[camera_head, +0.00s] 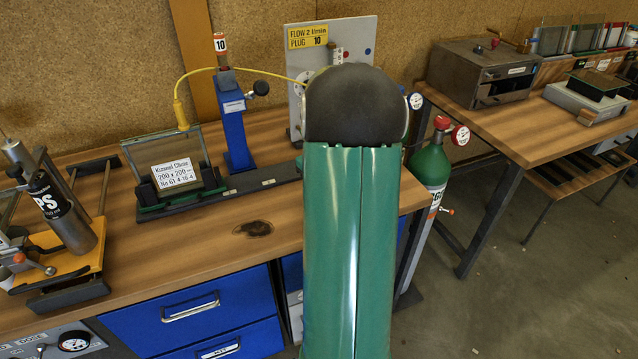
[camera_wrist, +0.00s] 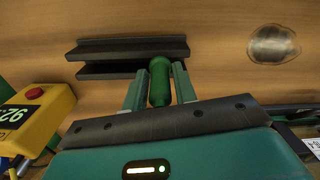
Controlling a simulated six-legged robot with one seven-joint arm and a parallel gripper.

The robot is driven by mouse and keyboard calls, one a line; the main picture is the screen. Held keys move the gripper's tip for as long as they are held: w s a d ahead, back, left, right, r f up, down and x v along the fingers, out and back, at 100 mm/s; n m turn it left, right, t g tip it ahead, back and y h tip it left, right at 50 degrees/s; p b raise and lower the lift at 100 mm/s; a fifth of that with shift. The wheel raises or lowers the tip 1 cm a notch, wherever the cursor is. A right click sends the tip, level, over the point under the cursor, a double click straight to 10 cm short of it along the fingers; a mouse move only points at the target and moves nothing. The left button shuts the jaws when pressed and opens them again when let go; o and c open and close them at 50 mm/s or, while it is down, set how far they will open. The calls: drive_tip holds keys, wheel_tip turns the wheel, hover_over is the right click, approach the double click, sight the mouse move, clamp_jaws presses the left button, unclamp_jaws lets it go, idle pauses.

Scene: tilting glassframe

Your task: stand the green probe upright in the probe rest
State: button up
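A short green cylinder with a rounded end, which looks like the green probe (camera_wrist: 160,80), shows in the wrist view between the two green fingers of my gripper (camera_wrist: 160,68). Whether the fingers press on it or stand just clear is not plain. Its far end overlaps a black piece with two parallel rails (camera_wrist: 105,47) on the wooden table; I cannot tell whether they touch. No thing can be surely named as the probe rest. In the head view my green arm hides gripper, probe and rails.
A yellow box with a red button (camera_wrist: 38,110) stands beside my gripper in the wrist view. In the head view a glass plate frame (camera_head: 175,165) and blue post (camera_head: 235,130) stand on the bench (camera_head: 200,255). A green gas bottle (camera_head: 432,165) stands right of the bench.

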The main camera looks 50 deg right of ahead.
drive_tip(key=shift+o, duration=1.2)
wheel_tip(320, 180, up, 14)
